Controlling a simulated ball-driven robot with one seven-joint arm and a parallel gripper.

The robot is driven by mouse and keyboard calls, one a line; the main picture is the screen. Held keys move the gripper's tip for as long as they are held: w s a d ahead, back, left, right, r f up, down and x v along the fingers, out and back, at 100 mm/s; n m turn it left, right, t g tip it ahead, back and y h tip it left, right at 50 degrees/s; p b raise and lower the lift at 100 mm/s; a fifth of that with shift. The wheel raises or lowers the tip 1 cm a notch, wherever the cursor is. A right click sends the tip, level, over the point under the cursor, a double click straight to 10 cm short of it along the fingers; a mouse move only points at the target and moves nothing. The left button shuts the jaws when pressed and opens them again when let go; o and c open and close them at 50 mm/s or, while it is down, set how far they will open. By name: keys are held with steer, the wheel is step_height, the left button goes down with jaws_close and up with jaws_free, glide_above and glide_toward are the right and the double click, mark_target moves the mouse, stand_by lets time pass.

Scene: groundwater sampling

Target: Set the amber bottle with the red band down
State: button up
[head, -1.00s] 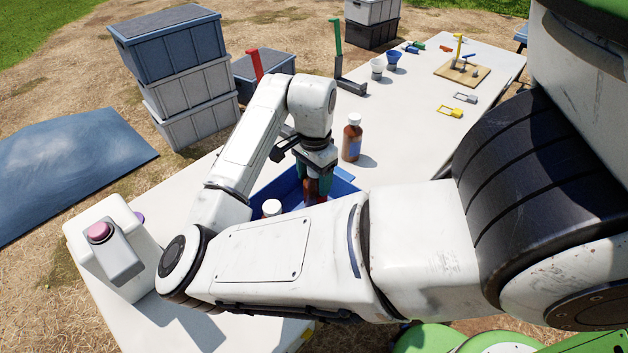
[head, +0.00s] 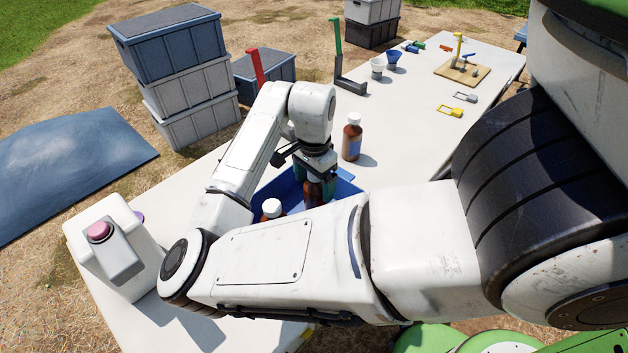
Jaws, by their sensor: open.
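My gripper (head: 315,188) points down over the blue tray (head: 347,188), its fingers apart. An amber bottle (head: 313,193) stands upright between the fingers, over or in the tray. My arm hides its lower part and the gripper its top; no red band can be made out on it. A second amber bottle with a white cap (head: 271,210) is in the tray to the left, partly hidden by my arm. A third amber bottle with a white cap and a bluish label (head: 352,137) stands upright on the table behind the tray.
The white table (head: 420,120) runs to the back right. A green-and-black stand (head: 339,60), cups (head: 394,62) and a wooden board (head: 462,72) are farther back. Stacked crates (head: 180,80) stand beyond the left edge.

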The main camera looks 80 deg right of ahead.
step_height(320, 180, up, 11)
steer(key=shift+r+p, duration=0.2)
steer(key=shift+p, duration=0.25)
steer(key=shift+r, duration=0.5)
